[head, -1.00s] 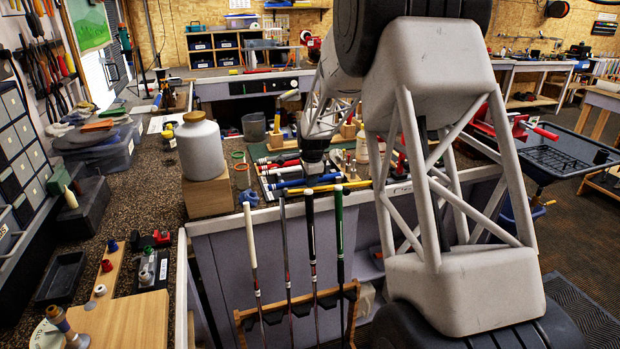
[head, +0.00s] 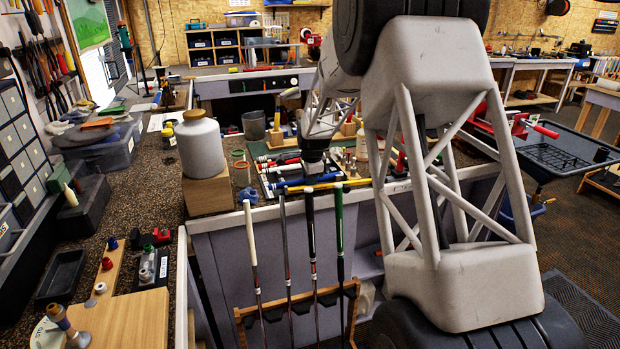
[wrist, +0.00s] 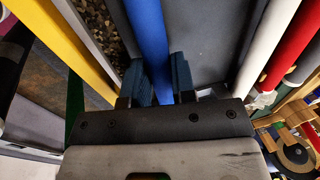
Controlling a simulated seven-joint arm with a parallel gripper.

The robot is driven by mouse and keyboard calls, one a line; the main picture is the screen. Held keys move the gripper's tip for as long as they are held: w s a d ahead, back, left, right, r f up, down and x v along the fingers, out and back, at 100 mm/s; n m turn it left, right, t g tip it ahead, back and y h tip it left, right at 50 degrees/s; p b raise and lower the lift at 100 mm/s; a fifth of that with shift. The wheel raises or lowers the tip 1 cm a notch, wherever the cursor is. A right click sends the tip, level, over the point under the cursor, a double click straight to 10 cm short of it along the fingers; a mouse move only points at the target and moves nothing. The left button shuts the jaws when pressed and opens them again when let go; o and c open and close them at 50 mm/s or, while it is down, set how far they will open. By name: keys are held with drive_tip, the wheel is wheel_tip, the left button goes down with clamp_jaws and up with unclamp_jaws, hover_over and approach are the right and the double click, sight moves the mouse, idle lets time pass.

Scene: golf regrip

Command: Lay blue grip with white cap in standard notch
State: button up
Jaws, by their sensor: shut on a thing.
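My gripper (wrist: 158,85) is shut on a blue grip (wrist: 148,35), whose shaft runs between the two blue-grey fingers in the wrist view. In the head view the blue grip (head: 296,183) lies crosswise below my gripper (head: 313,173), near the front edge of the bench. I cannot make out a white cap on its end in either view.
A white grip (wrist: 266,45) and a red one (wrist: 296,48) lie to the right. A white jar (head: 200,148) stands on a wooden block left of my gripper. Golf clubs (head: 312,235) stand in front of the bench.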

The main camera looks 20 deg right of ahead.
drive_tip(key=shift+f, duration=0.1)
drive_tip(key=o, duration=0.9)
drive_tip(key=shift+v, duration=3.9)
